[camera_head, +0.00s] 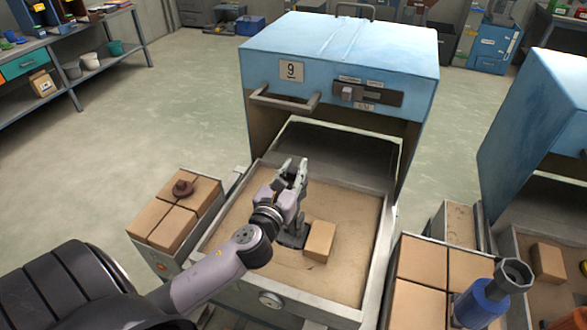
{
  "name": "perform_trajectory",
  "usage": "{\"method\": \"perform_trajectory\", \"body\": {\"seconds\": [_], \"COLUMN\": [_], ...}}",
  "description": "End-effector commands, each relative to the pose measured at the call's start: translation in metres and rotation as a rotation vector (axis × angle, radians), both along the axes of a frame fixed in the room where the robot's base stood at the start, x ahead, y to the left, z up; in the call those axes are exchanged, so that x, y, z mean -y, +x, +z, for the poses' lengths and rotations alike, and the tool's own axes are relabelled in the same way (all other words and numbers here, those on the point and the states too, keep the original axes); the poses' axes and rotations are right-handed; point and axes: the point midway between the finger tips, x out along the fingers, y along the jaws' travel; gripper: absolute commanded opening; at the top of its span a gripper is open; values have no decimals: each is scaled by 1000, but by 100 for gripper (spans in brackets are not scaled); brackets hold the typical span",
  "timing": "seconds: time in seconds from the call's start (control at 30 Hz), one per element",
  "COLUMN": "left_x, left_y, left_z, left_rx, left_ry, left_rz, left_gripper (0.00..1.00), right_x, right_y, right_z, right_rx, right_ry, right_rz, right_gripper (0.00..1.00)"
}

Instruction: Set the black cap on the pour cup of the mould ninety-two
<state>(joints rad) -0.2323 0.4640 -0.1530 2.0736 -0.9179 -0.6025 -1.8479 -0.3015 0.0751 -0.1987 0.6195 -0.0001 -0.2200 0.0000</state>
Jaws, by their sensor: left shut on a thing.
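My left arm reaches in from the lower left over the pulled-out drawer (228,222) of kiln 9. My left gripper (294,172) is above the drawer's sandy bed, in front of the kiln's opening. It is shut on a small dark thing that I take for the black cap; the fingers hide most of it. A tan block mould (319,240) sits in the drawer, below and right of the gripper and apart from it. A dark patch lies at its left side. I cannot read any mould number or make out a pour cup.
A brown knobbed cap (183,189) lies on several tan blocks (171,228) left of the drawer. More blocks (420,262) stand at right, near a blue cylinder with a dark collar (487,298). The blue kiln (340,55) rises behind; another (545,120) is at right.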

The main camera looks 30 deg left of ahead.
Motion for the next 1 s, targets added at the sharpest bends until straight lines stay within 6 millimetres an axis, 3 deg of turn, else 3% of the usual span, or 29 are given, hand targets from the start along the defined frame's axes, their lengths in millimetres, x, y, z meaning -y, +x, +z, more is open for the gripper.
{"method": "perform_trajectory", "body": {"seconds": [0.93, 0.97, 1.0], "left_x": [0, 0, 0], "left_y": [0, 0, 0], "left_z": [-2, -2, -2], "left_rx": [0, 0, 0], "left_ry": [1, 1, 1], "left_rz": [-1, -1, -1], "left_gripper": [0, 24, 26], "right_x": [5, 5, 5], "right_y": [2, 2, 2], "right_z": [3, 3, 3], "right_rx": [2, 2, 2], "right_ry": [-6, -6, -6], "right_rz": [4, 4, 4], "right_gripper": [0, 0, 0]}}
